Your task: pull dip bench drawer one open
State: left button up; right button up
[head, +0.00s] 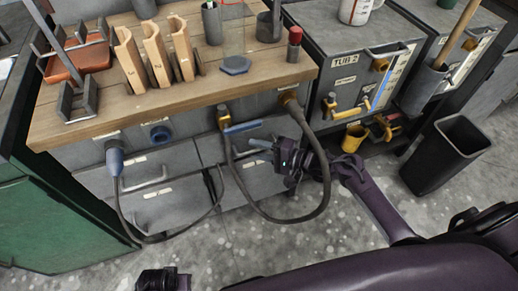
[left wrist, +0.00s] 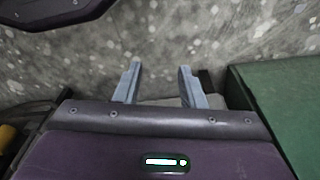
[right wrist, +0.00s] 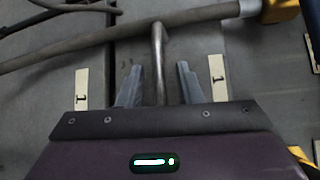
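The dip bench (head: 70,126) has a wooden top and grey drawers below. My right gripper (head: 268,150) is at the right-hand drawers, and its fingers partly cover the upper right drawer front (head: 215,150). In the right wrist view its fingers (right wrist: 160,84) are open, on either side of a metal bar handle (right wrist: 158,55). I cannot tell whether they touch it. Pale labels (right wrist: 82,88) flank the handle, each with a mark like a "1". That drawer looks shut. My left gripper (left wrist: 160,68) is open and empty above the floor, low in the head view (head: 163,280).
A dark hose (head: 318,190) loops down around my right gripper, and another (head: 135,232) hangs at the left drawers. A black bin (head: 440,160) stands right. Speckled floor before the bench is clear.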

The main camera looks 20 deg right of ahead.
grip_shut()
pick_arm(q)
jog(key=shift+r, duration=0.1)
pick_arm(e)
jog(key=shift+s, duration=0.1)
